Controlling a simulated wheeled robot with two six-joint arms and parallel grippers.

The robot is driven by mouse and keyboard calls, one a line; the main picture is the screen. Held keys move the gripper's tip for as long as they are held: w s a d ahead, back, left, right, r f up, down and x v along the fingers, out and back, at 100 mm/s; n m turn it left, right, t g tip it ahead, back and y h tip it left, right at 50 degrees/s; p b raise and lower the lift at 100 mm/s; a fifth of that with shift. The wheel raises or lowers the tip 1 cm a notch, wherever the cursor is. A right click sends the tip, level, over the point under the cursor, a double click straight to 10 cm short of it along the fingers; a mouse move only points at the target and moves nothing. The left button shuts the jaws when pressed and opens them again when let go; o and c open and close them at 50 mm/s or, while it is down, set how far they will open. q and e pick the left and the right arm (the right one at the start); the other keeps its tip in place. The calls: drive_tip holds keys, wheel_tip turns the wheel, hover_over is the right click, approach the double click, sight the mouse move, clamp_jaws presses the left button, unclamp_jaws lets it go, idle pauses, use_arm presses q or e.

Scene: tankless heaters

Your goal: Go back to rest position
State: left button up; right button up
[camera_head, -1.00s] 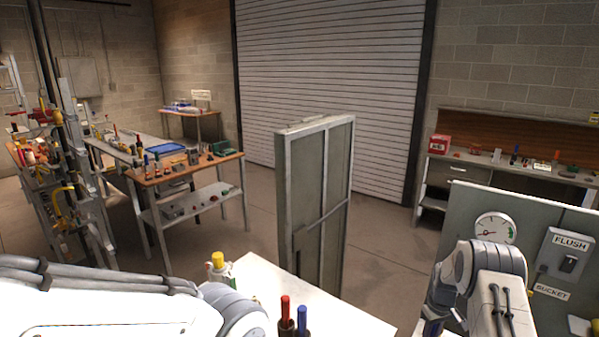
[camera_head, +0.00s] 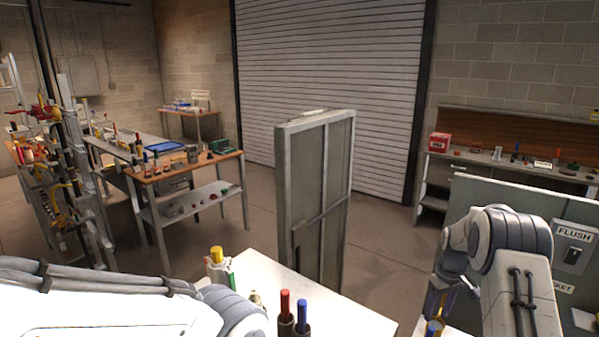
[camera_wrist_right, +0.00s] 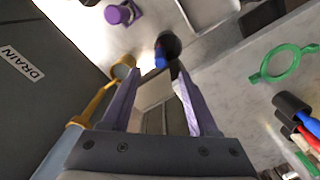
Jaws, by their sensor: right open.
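My right gripper (camera_head: 438,305) is at the lower right in the head view, pointing down in front of the grey panel. Its purple fingers also show in the right wrist view (camera_wrist_right: 155,88), spread apart with nothing held between them. Below and beyond the fingers, the wrist view shows a blue-ended item in a dark holder (camera_wrist_right: 161,56), a purple part (camera_wrist_right: 120,13) and a yellow part (camera_wrist_right: 100,98) close to the left finger. My left arm crosses the lower left of the head view; its gripper is out of the frame.
A grey panel (camera_head: 480,195) with a FLUSH switch (camera_head: 572,254) stands close behind my right arm. A white table (camera_head: 345,312) holds red (camera_head: 285,302) and blue (camera_head: 302,314) handled items and a yellow-capped bottle (camera_head: 217,262). A grey door-like frame (camera_head: 315,195) stands behind it.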

drive_tip(key=shift+r, duration=1.1)
drive_tip(key=s+a+r+n, duration=0.1)
drive_tip(key=s+a+r, duration=0.3)
drive_tip(key=a, duration=0.5)
drive_tip(key=s+a+r+n+b, duration=0.1)
drive_tip(key=s+a+r, duration=0.3)
drive_tip(key=a, duration=0.5)
drive_tip(key=s+a+r, duration=0.4)
drive_tip(key=a, duration=0.5)
drive_tip(key=s+a+n, duration=0.1)
drive_tip(key=s+a, duration=0.2)
drive_tip(key=s, duration=0.9)
drive_tip(key=s+a+n+y, duration=0.1)
drive_tip(key=s+a, duration=0.2)
drive_tip(key=s, duration=0.9)
drive_tip(key=shift+s+n+b, duration=0.15)
drive_tip(key=shift+n+b, duration=0.15)
drive_tip(key=shift+b, duration=0.15)
drive_tip(key=shift+r, duration=0.1)
